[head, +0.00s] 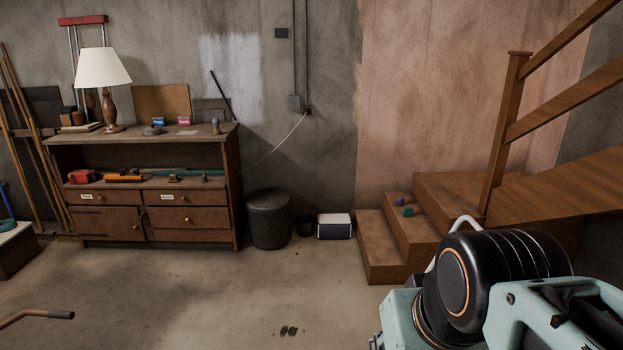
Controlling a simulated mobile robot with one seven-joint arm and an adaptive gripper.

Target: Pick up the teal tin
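A small teal object (408,211), which looks like the teal tin, sits on the wooden steps at the right of the head view. It is small in the picture, so its exact shape is hard to tell. My arm fills the lower right corner, in front of the stairs. I cannot make out my gripper's fingers, and nothing is seen touching the teal object.
A wooden cabinet (190,244) with a lamp (103,75) stands at the left wall. A dark round stool (269,220) and a white-topped box (334,226) stand between it and the steps (385,262). A stair railing (505,130) rises at right. The middle floor is mostly clear.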

